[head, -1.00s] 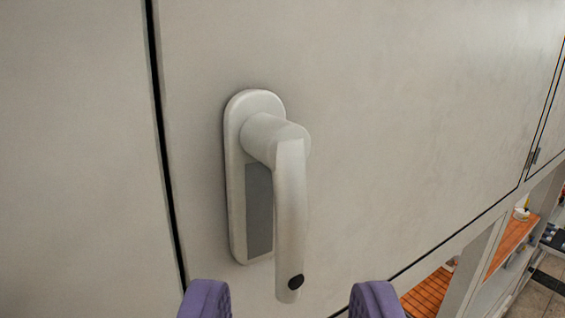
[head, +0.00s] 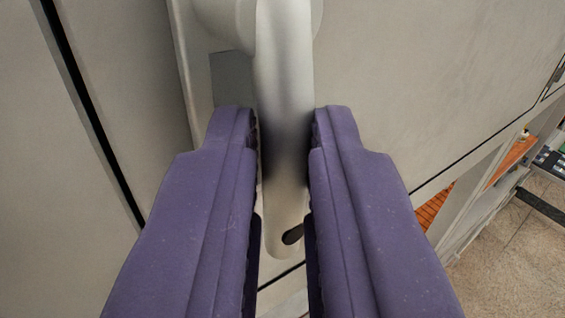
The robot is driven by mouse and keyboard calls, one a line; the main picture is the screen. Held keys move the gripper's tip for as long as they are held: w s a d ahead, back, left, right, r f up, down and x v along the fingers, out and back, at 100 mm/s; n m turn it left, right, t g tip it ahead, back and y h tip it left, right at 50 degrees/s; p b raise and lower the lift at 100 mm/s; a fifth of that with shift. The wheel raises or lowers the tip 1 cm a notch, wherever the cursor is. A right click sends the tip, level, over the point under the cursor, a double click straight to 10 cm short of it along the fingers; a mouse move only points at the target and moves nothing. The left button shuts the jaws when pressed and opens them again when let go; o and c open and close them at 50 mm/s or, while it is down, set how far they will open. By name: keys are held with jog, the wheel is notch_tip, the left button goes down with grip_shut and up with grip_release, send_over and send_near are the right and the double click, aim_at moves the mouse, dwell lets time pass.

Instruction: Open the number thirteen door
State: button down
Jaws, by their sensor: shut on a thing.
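The pale grey door (head: 430,80) fills most of the head view, and no number shows on it. Its lever handle (head: 284,70) hangs downward from a long mounting plate, with a dark oval spot near its lower end. My gripper (head: 283,135) has its two purple fingers on either side of the lever, shut on its lower half. The top of the handle is cut off by the frame, and the fingers hide part of the plate.
A dark vertical gap (head: 85,100) runs along the door's left side, with another pale panel (head: 40,170) beyond it. At the lower right are open shelves with orange-brown boards (head: 513,160) and a speckled floor (head: 510,260).

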jog(key=shift+f+b, duration=0.15)
jog(key=shift+b, duration=0.25)
jog(key=b, duration=0.1)
jog(key=n+t+b, duration=0.1)
jog(key=b, duration=0.1)
jog(key=shift+w+d+f+n, duration=0.2)
jog(key=shift+d+f+n, duration=0.05)
jog(key=shift+f+n, duration=0.05)
jog(key=shift+w+d+r+n+t+y+b, duration=0.25)
jog(key=shift+w+d+r+n+y+b, duration=0.25)
jog(key=shift+n+y+b, duration=2.3)
jog(key=shift+w+d+r+n+t+y+b, duration=0.5)
jog(key=shift+n+y+b, duration=0.75)
jog(key=shift+n, duration=3)
jog(key=shift+w+d+r+n+t+y+b, duration=0.1)
jog(key=shift+w+d+r+n+y+b, duration=0.4)
jog(key=shift+n+y+b, duration=2.3)
jog(key=shift+s+d+f+n+h+p, duration=0.1)
jog(key=shift+s+n+h+p, duration=0.05)
jog(key=shift+n+p, duration=0.4)
jog(key=shift+s+d+n+h+p, duration=0.1)
jog(key=shift+n+p, duration=0.4)
jog(key=shift+p, duration=0.05)
